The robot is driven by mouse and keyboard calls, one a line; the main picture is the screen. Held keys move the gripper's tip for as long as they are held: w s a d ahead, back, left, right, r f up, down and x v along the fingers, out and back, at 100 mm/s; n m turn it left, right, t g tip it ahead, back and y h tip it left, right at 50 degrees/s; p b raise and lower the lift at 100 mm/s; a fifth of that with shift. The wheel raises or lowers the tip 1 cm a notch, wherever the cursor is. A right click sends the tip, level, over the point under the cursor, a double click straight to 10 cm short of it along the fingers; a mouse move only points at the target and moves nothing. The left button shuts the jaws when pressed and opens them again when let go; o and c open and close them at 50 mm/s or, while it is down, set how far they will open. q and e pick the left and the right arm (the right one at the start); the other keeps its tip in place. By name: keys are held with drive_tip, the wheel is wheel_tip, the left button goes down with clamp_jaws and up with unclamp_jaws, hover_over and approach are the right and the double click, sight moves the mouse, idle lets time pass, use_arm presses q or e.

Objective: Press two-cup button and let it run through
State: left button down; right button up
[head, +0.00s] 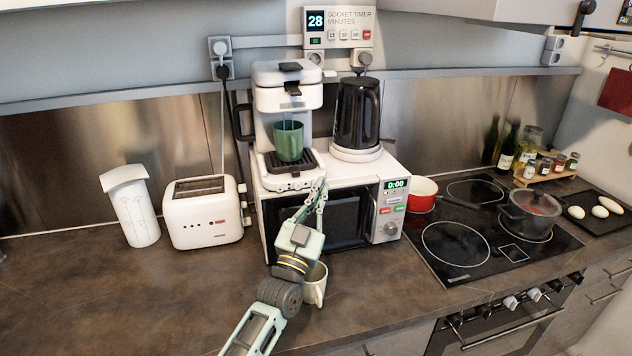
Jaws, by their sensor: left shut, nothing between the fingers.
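The white coffee machine (268,100) stands on top of the microwave. A green mug (289,142) sits upright on its drip tray, under the spout. A row of small buttons (293,187) runs along the front edge of its base; their markings are too small to read. My left gripper (320,187) is shut and empty, with its fingertips near the right end of this row. I cannot tell whether the tips touch a button. My right gripper is not in view.
The microwave (334,217) reads 0:00. A black kettle (357,112) stands to the right of the coffee machine. A white mug (316,287) stands on the counter beside my left wrist. A toaster (202,222) is to the left. The left counter front is clear.

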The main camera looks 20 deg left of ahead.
use_arm(q)
drive_tip(key=s+d, duration=0.1)
drive_tip(key=s+d+p, duration=0.1)
drive_tip(key=s, duration=0.1)
drive_tip(key=shift+r, duration=0.1)
idle(0.8)
